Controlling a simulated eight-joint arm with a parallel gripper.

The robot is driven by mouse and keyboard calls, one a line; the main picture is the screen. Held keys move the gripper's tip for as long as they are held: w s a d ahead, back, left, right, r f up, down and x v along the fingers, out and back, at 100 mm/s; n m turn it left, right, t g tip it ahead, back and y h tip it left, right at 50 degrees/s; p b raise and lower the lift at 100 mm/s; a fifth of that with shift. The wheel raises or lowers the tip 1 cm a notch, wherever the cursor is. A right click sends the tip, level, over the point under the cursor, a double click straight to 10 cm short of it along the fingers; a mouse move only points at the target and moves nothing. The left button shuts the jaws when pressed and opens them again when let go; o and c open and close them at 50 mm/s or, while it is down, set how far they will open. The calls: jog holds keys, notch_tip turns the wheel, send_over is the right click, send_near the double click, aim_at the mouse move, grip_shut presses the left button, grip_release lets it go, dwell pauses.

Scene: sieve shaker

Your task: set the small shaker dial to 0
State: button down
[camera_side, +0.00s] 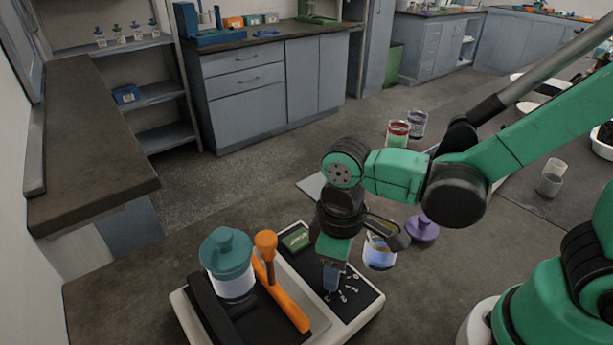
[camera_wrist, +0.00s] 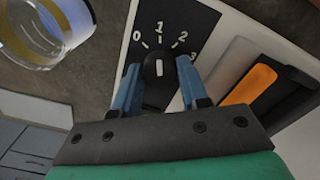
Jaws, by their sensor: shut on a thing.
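The small shaker dial (camera_wrist: 158,68) is a black knob with a white pointer mark, on a black panel (camera_wrist: 186,20) printed 0, 1, 2 and 3 in the wrist view. The mark looks upright in the picture, toward the 1. My gripper (camera_wrist: 157,72) has its two blue fingers on either side of the knob and is shut on it. In the side view my gripper (camera_side: 332,284) reaches down onto the panel at the right part of the white shaker (camera_side: 367,318); its fingers hide the dial there.
A teal-lidded jar (camera_side: 228,252) and an orange clamp handle (camera_side: 287,302) stand on the shaker left of my gripper. A green display (camera_side: 296,238) lies behind it. A clear jar (camera_side: 379,254) and purple lid (camera_side: 422,229) sit close by on the right.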

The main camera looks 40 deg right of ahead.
jog(key=n, duration=0.3)
jog(key=shift+n, duration=2.1)
jog(key=shift+c, duration=2.3)
grip_release()
jog(key=shift+r, duration=2.8)
